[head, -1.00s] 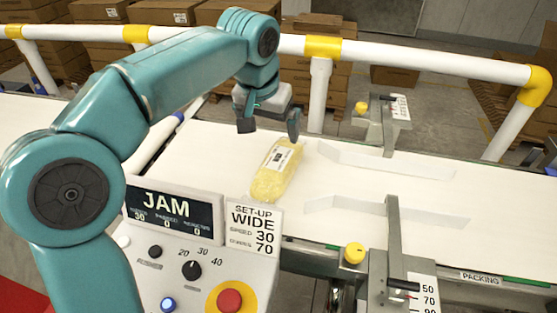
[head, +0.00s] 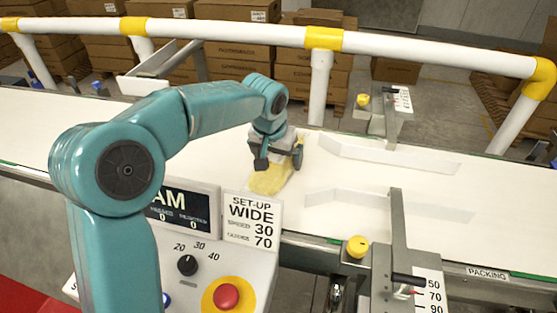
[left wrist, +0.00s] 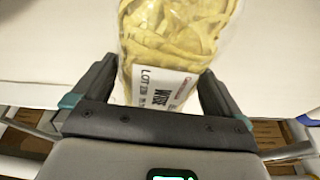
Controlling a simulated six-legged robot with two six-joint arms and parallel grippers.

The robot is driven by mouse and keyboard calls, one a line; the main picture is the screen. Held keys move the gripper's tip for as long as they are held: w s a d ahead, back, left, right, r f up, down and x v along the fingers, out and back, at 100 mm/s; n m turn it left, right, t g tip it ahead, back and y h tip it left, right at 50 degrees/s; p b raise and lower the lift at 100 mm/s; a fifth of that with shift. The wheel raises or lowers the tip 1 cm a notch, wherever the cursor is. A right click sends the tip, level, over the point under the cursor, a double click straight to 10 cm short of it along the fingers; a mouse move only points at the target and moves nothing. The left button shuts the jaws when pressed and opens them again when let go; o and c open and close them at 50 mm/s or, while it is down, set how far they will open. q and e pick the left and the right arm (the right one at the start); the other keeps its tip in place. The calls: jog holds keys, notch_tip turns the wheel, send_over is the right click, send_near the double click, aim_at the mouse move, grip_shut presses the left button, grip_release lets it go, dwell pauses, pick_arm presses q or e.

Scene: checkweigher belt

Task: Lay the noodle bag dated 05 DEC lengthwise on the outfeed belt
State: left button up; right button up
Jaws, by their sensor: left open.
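The noodle bag (head: 268,181) is clear with yellow noodles and lies on the white belt (head: 380,180). In the head view my left gripper (head: 279,163) is over the bag and covers its far part. In the left wrist view the bag (left wrist: 172,38) lies between the two open fingers of my left gripper (left wrist: 152,92), with a gap on at least the right side. A white label (left wrist: 165,88) reads "LOT"; its date is not readable. My right gripper is not in view.
White guide rails (head: 395,155) and (head: 390,205) stand on the belt to the right. A control panel with a red button (head: 227,296) and a "SET-UP WIDE" card (head: 252,215) is in front. A white and yellow railing (head: 430,50) runs behind the belt.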

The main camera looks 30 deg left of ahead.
pick_arm(q)
jog(key=shift+w+f, duration=0.2)
jog(key=shift+f, duration=0.2)
jog(key=c, duration=1.1)
